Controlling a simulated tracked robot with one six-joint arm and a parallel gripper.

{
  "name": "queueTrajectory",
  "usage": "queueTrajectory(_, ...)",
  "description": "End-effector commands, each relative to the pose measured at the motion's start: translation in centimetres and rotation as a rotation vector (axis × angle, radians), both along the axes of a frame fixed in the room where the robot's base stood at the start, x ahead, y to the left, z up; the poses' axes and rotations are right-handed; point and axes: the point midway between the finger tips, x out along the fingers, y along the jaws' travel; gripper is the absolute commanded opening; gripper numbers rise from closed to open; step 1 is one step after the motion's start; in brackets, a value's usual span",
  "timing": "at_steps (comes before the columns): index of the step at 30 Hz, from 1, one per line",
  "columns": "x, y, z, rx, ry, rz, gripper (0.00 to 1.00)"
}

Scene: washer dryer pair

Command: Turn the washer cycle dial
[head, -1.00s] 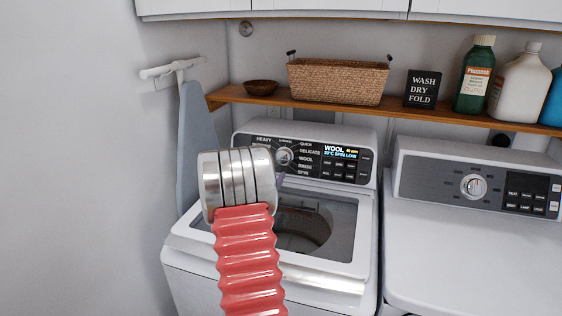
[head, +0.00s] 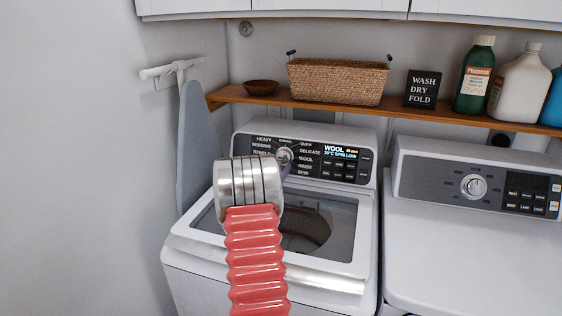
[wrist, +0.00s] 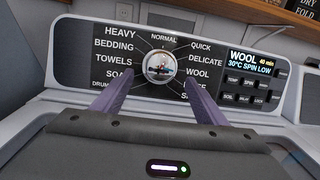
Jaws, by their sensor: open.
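The washer cycle dial (wrist: 159,66) is a round silver knob on the dark panel (wrist: 85,66) of the left machine, ringed by cycle names. The washer display (wrist: 250,63) reads "WOOL", "30°C SPIN LOW". In the wrist view my gripper (wrist: 159,80) has its two purple fingers spread apart and empty, one to the lower left and one to the lower right of the dial. I cannot tell how far the tips are from the panel. In the head view the dial (head: 284,157) shows just above my arm's silver wrist, which hides most of the gripper.
The washer lid (head: 335,225) with its window is below the panel. The dryer (head: 480,250) with its own dial (head: 473,187) stands to the right. A wooden shelf (head: 430,113) above holds a wicker basket (head: 338,82) and bottles. An ironing board (head: 197,140) leans at left.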

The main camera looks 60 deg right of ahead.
Motion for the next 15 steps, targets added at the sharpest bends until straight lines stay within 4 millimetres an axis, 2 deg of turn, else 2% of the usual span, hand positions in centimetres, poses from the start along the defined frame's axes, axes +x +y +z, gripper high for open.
queueTrajectory(3,0.1,-1.6,0.0,-0.001,0.000,-0.002,0.66)
queueTrajectory(15,0.6,-6.0,-0.1,0.001,-0.001,-0.001,0.66)
